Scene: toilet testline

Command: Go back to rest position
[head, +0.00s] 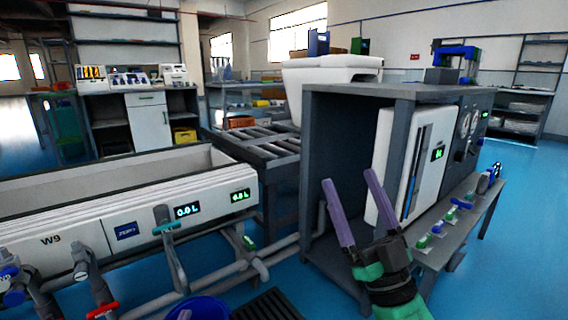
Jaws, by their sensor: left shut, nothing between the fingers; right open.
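My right gripper (349,178) is in the lower right of the head view, with two long purple fingers on a black and green wrist. Its fingers are spread open and point up, with nothing between them. It is in front of the open dark cabinet (345,92) of the test bench, and the fingers overlap the cabinet's interior in the picture. I cannot tell whether they touch the bench. My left gripper is not in view.
A long white water trough (75,222) with displays, pipes and coloured valves (103,311) runs along the left. A blue bucket (199,308) is at the bottom. A roller conveyor (262,146) stands behind. Blue floor (520,225) is clear at right.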

